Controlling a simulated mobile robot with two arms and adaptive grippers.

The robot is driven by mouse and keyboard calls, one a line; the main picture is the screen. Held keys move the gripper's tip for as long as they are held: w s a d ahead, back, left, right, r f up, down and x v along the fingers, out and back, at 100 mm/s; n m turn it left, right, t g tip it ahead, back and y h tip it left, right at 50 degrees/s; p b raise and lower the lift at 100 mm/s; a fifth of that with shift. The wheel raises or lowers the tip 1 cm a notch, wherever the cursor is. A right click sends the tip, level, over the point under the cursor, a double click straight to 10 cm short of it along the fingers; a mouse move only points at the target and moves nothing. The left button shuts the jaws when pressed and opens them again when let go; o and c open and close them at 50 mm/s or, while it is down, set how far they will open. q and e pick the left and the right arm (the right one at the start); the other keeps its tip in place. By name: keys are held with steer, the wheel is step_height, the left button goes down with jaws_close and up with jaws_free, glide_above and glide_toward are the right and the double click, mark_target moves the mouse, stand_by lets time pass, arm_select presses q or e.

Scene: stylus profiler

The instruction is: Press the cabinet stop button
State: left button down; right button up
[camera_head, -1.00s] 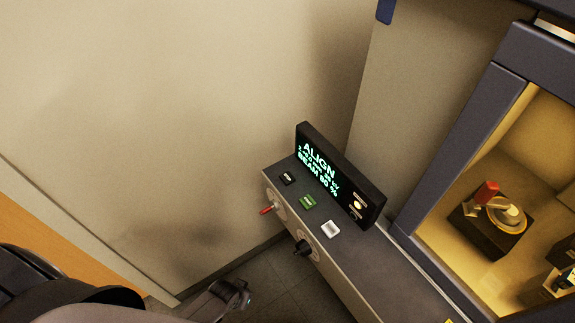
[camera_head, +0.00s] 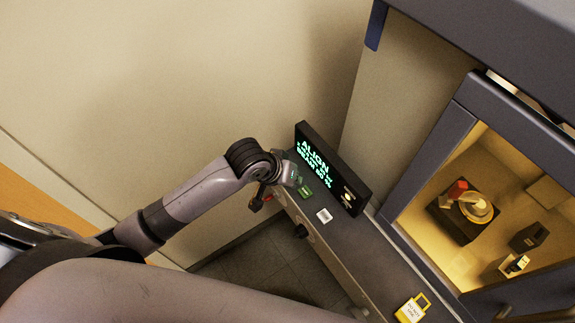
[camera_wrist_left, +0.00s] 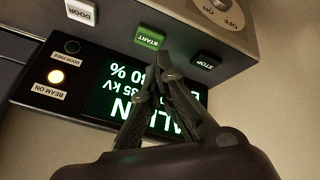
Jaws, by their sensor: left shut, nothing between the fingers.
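The black stop button (camera_wrist_left: 205,62), labelled STOP, shows in the left wrist view near the console's edge. In the head view my left gripper hides it. My left gripper (camera_wrist_left: 166,66) is shut and empty. In the wrist view its tips appear between the stop button and the green START button (camera_wrist_left: 149,38), on the screen side; I cannot tell their height above the panel. In the head view the left gripper (camera_head: 294,174) is over the far end of the console (camera_head: 350,243), just beyond the green button (camera_head: 305,193). My right gripper is not in view.
A tilted display (camera_head: 330,169) reading ALIGN stands behind the buttons. A white DOOR button (camera_head: 324,215) lies nearer. A yellow padlock-like tag (camera_head: 412,308) lies nearer on the console. A lit cabinet chamber (camera_head: 480,210) is at right.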

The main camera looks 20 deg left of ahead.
arm_select(q)
steer(key=w+a+r+n+p, duration=0.1)
steer(key=w+a+r+n, duration=0.2)
steer(key=w+r, duration=0.3)
steer(key=shift+w+a+r+y, duration=0.3)
steer(key=shift+w+a, duration=0.2)
steer(key=shift+a, duration=0.1)
steer(key=shift+f, duration=0.1)
step_height(320, 180, down, 6)
steer(key=b, duration=0.8)
steer(key=shift+f, duration=0.1)
step_height(320, 180, down, 2)
steer(key=shift+f+b, duration=0.1)
steer(key=shift+b, duration=0.35)
steer(key=shift+f, duration=0.1)
steer(key=shift+f, duration=0.15)
